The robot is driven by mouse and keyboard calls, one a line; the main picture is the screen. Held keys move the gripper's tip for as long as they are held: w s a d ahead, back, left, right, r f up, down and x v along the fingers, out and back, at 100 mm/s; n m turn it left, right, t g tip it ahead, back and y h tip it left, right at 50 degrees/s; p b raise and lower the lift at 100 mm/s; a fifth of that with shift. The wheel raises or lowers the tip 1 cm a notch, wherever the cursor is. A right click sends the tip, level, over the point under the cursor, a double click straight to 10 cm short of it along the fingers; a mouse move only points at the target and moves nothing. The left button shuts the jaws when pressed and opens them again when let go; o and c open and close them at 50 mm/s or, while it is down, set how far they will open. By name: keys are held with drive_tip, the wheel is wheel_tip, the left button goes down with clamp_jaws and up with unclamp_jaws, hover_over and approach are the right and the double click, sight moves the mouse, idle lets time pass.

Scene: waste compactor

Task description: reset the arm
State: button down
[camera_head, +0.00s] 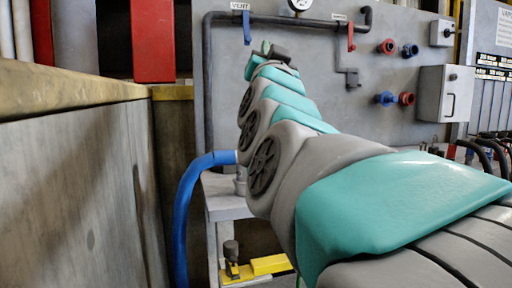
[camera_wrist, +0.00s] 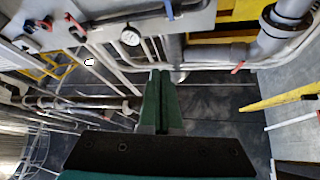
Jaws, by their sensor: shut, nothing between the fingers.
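My arm, grey and teal, stretches from the bottom right of the head view up toward a grey panel (camera_head: 300,110). In the head view its far end stands in front of the panel, and the fingers are too small and hidden to make out there. In the wrist view my gripper (camera_wrist: 160,72) shows two dark green fingers side by side, pressed together with only a thin line between them. Nothing is held. The fingertips appear against a dark floor and pipes, touching nothing that I can see.
The panel carries a blue handle (camera_head: 247,27), a red handle (camera_head: 351,38), a gauge (camera_head: 299,4) and red and blue couplings. A blue hose (camera_head: 184,205) hangs left of my arm. A concrete wall (camera_head: 70,190) closes the left. A grey box (camera_head: 446,93) is at right.

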wheel_tip(320, 180, down, 27)
drive_tip(key=d+n+g+y, duration=0.2)
drive_tip(key=d+n+g, duration=0.15)
drive_tip(key=g, duration=0.55)
drive_tip(key=s+d+f+g, duration=0.1)
drive_tip(key=s+f+g, duration=0.4)
drive_tip(key=f, duration=0.7)
drive_tip(key=s+d+f+g, duration=0.2)
drive_tip(key=s+f+g, duration=0.2)
drive_tip(key=s, duration=0.6)
drive_tip(key=s+d+f+g+h, duration=0.1)
drive_tip(key=s+d+f+g, duration=0.2)
drive_tip(key=s+f, duration=0.6)
drive_tip(key=s+d+f+g+h, duration=0.1)
drive_tip(key=s+d+f+g, duration=0.2)
drive_tip(key=s, duration=0.8)
wheel_tip(320, 180, down, 4)
drive_tip(key=shift+s+f+n+g, duration=0.15)
drive_tip(key=shift+s+n+g, duration=0.25)
drive_tip(key=shift+g, duration=0.6)
drive_tip(key=c, duration=1.6)
unclamp_jaws()
drive_tip(key=shift+d, duration=0.1)
